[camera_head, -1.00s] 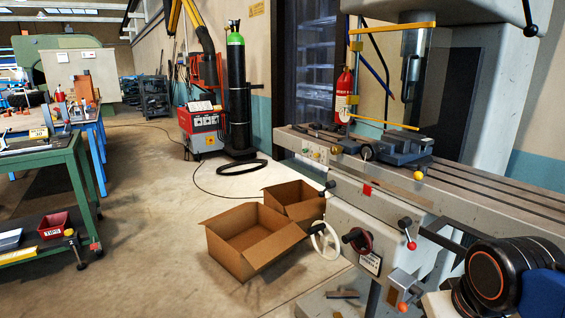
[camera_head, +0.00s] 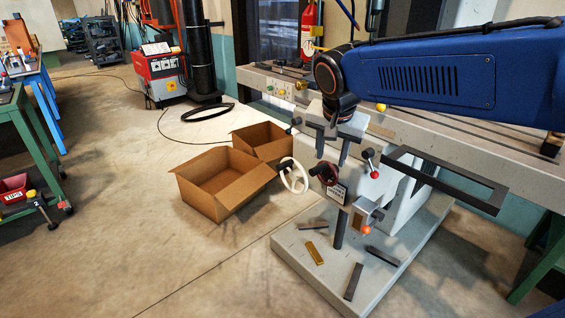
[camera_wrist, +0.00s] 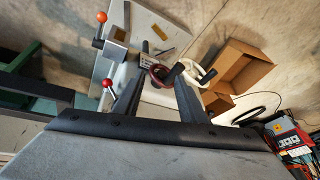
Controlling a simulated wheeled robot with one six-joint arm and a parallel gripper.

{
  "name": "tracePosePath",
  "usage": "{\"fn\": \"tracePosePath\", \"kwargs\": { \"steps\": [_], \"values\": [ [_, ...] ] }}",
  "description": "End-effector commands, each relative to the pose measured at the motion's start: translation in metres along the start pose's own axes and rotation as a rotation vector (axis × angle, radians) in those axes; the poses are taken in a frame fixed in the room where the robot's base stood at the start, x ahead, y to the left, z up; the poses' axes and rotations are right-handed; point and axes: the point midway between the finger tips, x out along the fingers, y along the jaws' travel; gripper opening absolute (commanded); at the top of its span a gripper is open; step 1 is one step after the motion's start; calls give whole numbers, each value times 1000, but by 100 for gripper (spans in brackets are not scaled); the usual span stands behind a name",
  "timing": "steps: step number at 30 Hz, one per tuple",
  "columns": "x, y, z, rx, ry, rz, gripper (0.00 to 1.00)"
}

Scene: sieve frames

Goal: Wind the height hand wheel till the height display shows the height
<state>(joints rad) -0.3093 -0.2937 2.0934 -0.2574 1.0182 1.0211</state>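A dark red hand wheel (camera_head: 325,174) and a white hand wheel (camera_head: 294,177) sit on the front of the milling machine. I cannot tell from their looks which is the height wheel. A small plate (camera_head: 338,192) with unreadable writing is beside the red wheel. My gripper (camera_head: 331,160) is open and empty, pointing down at the red wheel. In the wrist view the red wheel (camera_wrist: 160,76) appears between the fingertips (camera_wrist: 158,74), with the white wheel (camera_wrist: 206,76) to the right. I cannot tell whether the fingers touch the wheel. No height reading is legible.
A red-ball lever (camera_head: 371,162) and an orange-knobbed handle (camera_head: 366,229) stick out to the right of the wheels. Cardboard boxes (camera_head: 222,180) stand on the floor to the left. Loose bars (camera_head: 354,281) lie on the machine's base. The floor in front is clear.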

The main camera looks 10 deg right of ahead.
Motion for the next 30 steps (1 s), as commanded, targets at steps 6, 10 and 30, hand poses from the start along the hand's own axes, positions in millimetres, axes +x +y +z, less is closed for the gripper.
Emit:
{"fn": "tracePosePath", "kwargs": {
  "steps": [6,10,30],
  "values": [
    [12,-81,-21,160,30,14,38],
    [20,-125,-27,254,51,17,38],
    [69,-178,-32,379,81,16,38]
  ]
}}
